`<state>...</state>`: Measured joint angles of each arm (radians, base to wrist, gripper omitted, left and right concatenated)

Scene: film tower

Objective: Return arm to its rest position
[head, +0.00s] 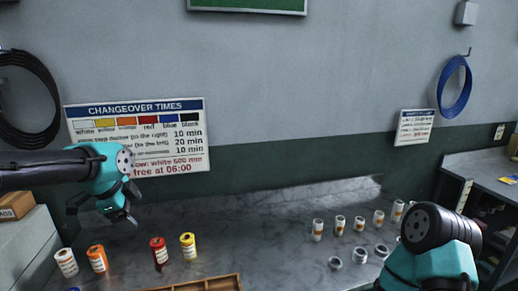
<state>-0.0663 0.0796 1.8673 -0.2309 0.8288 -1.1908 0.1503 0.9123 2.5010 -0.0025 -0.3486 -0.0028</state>
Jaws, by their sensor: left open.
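My left arm comes in from the left edge, and its teal gripper (104,207) hangs in front of the wall sign, above the left part of the grey table. Its dark fingers are apart and nothing shows between them. Below it stand a white canister (66,262), an orange canister (98,259), a red canister (159,252) and a yellow canister (188,246), all upright. The gripper appears apart from them. My right arm shows at the lower right as a dark and teal link; its fingers are out of the picture.
A wooden tray (238,282) is at the front edge of the view. Several small white canisters (318,229) and grey rings (360,255) stand at the right. The table's middle is clear. A changeover sign (165,132) is on the wall. A cardboard box (14,206) is at the left.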

